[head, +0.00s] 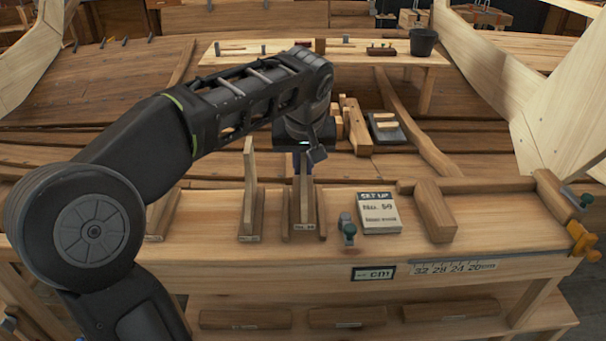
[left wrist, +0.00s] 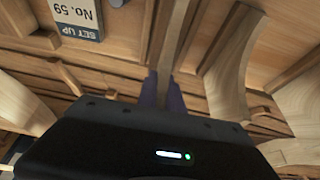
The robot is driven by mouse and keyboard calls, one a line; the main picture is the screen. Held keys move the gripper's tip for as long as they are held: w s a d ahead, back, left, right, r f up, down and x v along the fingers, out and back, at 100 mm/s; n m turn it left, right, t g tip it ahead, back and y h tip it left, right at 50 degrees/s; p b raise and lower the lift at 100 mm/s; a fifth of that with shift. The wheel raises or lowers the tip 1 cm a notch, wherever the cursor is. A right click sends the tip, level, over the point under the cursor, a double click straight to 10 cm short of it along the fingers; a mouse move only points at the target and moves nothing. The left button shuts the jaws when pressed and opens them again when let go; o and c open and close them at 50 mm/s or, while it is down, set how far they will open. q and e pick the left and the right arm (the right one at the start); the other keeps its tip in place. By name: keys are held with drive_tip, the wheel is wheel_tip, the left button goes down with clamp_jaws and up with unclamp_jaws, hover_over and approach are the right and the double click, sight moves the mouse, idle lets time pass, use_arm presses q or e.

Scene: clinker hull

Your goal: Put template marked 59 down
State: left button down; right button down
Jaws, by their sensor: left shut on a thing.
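The template (head: 303,197) is a thin pale wooden board. It stands upright between two low wooden blocks on the bench, behind a small label (head: 305,227) too small to read surely. My left gripper (head: 304,163) is above it, pointing down, shut on its upper part. In the left wrist view the two purplish fingers (left wrist: 163,92) are on either side of the board. I cannot tell whether its foot touches the bench. A card (head: 379,212) reading "SET UP No. 59" lies to the right. My right gripper is not in view.
Another upright template (head: 249,185) stands close on the left. A rear bench (head: 350,57) holds a black bucket (head: 423,42). The bench front is mostly clear.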

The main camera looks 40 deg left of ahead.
sight(303, 177)
use_arm(q)
wheel_tip(303, 177, down, 3)
drive_tip(key=shift+r, duration=0.15)
drive_tip(key=shift+f, duration=0.2)
drive_tip(key=c, duration=1.5)
unclamp_jaws()
drive_tip(key=shift+r, duration=0.1)
drive_tip(key=shift+r, duration=0.1)
